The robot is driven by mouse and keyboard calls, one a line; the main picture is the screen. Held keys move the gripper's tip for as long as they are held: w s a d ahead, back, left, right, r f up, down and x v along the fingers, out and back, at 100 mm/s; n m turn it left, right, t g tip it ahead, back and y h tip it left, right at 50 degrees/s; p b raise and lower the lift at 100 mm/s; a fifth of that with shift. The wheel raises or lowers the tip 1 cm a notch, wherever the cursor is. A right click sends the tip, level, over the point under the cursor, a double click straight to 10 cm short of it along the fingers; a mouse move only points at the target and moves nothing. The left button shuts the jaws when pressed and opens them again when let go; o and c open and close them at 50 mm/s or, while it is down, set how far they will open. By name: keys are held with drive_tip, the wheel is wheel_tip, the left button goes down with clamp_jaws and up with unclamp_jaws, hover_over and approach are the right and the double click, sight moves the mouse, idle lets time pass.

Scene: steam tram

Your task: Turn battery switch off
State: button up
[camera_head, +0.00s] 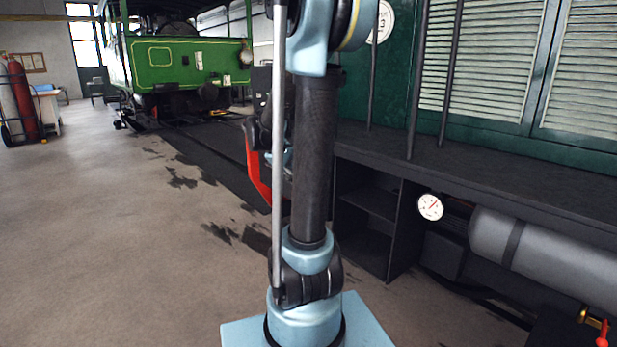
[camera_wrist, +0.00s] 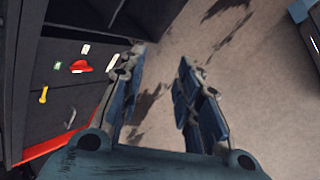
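In the wrist view a red knob (camera_wrist: 79,66), which looks like the battery switch, sits on a dark panel (camera_wrist: 38,122) at the left. Small white and green labels and a yellow handle (camera_wrist: 43,95) are around it. A red edge runs along the panel's lower side. My gripper (camera_wrist: 160,58) is open and empty, its two fingers apart over bare floor. It is to the right of the red knob and not touching it. In the head view my arm covers most of that place, and neither the knob nor my fingertips can be made out.
In the head view a red edge (camera_head: 259,176) shows just left of my arm. The dark tram body (camera_head: 480,182) with a gauge (camera_head: 430,207) and grey tank (camera_head: 545,255) stands on the right. A green tram (camera_head: 165,62) is behind. The floor (camera_head: 110,240) at left is clear.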

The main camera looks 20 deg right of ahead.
drive_tip(key=w+d+f+n+h, duration=0.1)
drive_tip(key=w+n+h, duration=0.1)
drive_tip(key=w, duration=0.6)
drive_tip(key=w+d+f+n+t+h, duration=0.1)
drive_tip(key=w+d+f+n, duration=0.1)
drive_tip(key=w, duration=0.5)
drive_tip(key=w+d+f+n+h, duration=0.1)
drive_tip(key=w+n+h, duration=0.15)
drive_tip(key=w, duration=0.55)
drive_tip(key=w+f+n+t+h, duration=0.2)
drive_tip(key=w+f+n+h, duration=0.4)
drive_tip(key=w+f, duration=0.65)
drive_tip(key=w+d, duration=0.2)
drive_tip(key=d, duration=0.6)
drive_tip(key=w+d+y, duration=0.1)
drive_tip(key=w+d, duration=0.2)
drive_tip(key=d, duration=0.5)
drive_tip(key=shift+w+f+n, duration=0.2)
drive_tip(key=shift+f+n, duration=0.25)
drive_tip(key=shift+y, duration=0.25)
clamp_jaws()
